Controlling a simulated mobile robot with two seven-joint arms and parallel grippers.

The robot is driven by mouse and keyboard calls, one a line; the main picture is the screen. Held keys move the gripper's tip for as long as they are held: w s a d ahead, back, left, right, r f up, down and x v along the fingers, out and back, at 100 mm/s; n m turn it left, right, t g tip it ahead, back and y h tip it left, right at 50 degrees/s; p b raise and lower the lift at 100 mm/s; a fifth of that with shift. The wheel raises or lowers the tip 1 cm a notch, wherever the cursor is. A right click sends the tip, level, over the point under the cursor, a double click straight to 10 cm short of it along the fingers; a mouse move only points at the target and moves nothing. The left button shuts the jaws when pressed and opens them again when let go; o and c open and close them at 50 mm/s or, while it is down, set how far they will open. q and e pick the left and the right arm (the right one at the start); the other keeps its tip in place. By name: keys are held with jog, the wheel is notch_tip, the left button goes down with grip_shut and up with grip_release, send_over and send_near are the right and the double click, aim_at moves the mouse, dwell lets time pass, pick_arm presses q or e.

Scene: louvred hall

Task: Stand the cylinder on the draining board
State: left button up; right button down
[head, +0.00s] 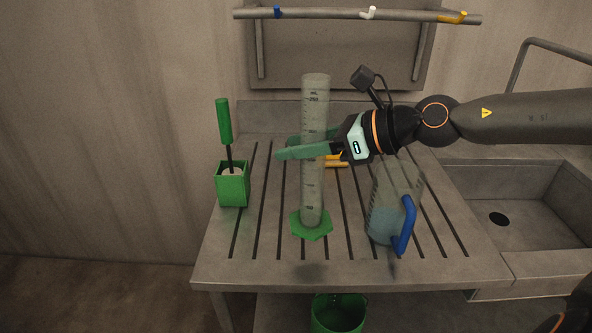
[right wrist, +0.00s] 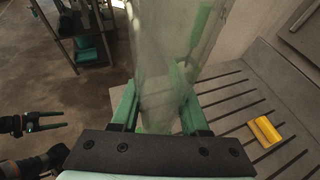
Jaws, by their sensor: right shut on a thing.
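The cylinder (head: 314,120) is a tall, clear, graduated tube with a green foot (head: 311,226). My right gripper (head: 308,147) is shut around the tube at about mid-height. The cylinder is nearly upright over the front middle of the slatted draining board (head: 270,267). A dark shadow lies on the board in front of the foot, which looks raised above the slats. In the right wrist view the tube (right wrist: 165,40) stands between the green fingers; its foot is mostly hidden. My left gripper (right wrist: 45,121) shows at the left of that view, fingers apart and empty.
A clear jug with a blue handle (head: 405,228) stands right of the cylinder. A green holder (head: 233,190) with a brush stands left. A yellow object (head: 336,162) lies behind. The sink (head: 530,210) is right, a green bucket (head: 338,313) below, a hook rail (head: 330,14) above.

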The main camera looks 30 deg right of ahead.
pick_arm(q)
jog(key=shift+w+d+f+b, duration=0.35)
jog(key=shift+w+d+b, duration=0.1)
jog(key=shift+b, duration=0.3)
pick_arm(e)
jog(key=w+d+f, duration=0.2)
jog(key=w+f, duration=0.1)
jog(key=f, duration=0.5)
jog(key=shift+w, duration=0.35)
jog(key=shift+f, duration=0.25)
pick_arm(q)
jog(key=shift+d+f, duration=0.1)
pick_arm(e)
jog(key=shift+c, duration=2)
grip_release()
jog(key=shift+r, duration=0.1)
